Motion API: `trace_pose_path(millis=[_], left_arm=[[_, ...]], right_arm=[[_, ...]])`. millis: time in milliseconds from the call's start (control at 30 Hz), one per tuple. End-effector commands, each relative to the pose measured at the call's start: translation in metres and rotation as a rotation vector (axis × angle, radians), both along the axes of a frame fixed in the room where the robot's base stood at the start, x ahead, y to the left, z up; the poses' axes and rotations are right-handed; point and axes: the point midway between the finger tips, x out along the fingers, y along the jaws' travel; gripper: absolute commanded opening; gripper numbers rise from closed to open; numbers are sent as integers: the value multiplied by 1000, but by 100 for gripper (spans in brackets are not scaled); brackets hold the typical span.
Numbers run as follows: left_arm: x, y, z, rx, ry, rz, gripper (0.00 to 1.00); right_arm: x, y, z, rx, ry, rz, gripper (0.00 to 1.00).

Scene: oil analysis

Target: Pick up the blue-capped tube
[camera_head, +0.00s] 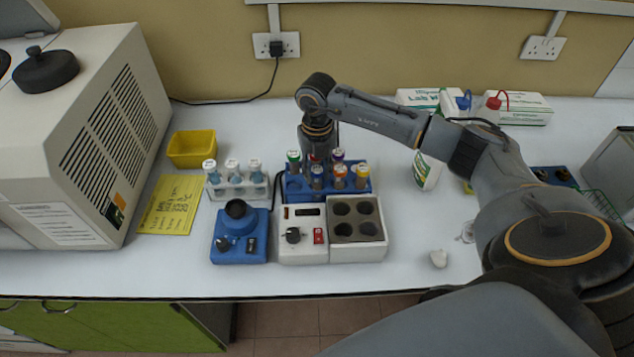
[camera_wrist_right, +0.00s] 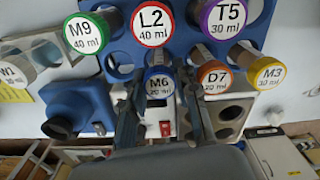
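The blue-capped tube, labelled M6 (camera_wrist_right: 159,86), stands in the front row of the blue rack (camera_head: 292,192). It also shows in the head view (camera_head: 317,171). In the right wrist view my right gripper (camera_wrist_right: 160,80) is open, with one finger on each side of the blue cap. A narrow gap seems to show on both sides; I cannot tell if either finger touches. In the head view the right gripper (camera_head: 319,150) points down over the rack, and its fingertips are hard to make out. My left gripper is not in view.
Green-capped M9 (camera_wrist_right: 86,33), red-capped L2 (camera_wrist_right: 151,23) and purple-capped T5 (camera_wrist_right: 226,16) stand behind. Orange-capped D7 (camera_wrist_right: 214,77) stands close beside the right finger, with yellow-capped M3 (camera_wrist_right: 267,73) beyond. A white-capped tube rack (camera_head: 238,191) is left.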

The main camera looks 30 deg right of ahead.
Motion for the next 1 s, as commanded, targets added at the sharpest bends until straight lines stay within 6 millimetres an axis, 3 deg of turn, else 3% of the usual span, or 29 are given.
trace_pose_path(millis=[433, 800, 1000], left_arm=[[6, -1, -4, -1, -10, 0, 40], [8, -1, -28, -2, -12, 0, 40], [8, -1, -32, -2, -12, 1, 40]], right_arm=[[1, 0, 9, 1, -4, -1, 7], [1, 0, 78, 0, -5, -1, 7], [0, 0, 98, 1, -1, 0, 7]])
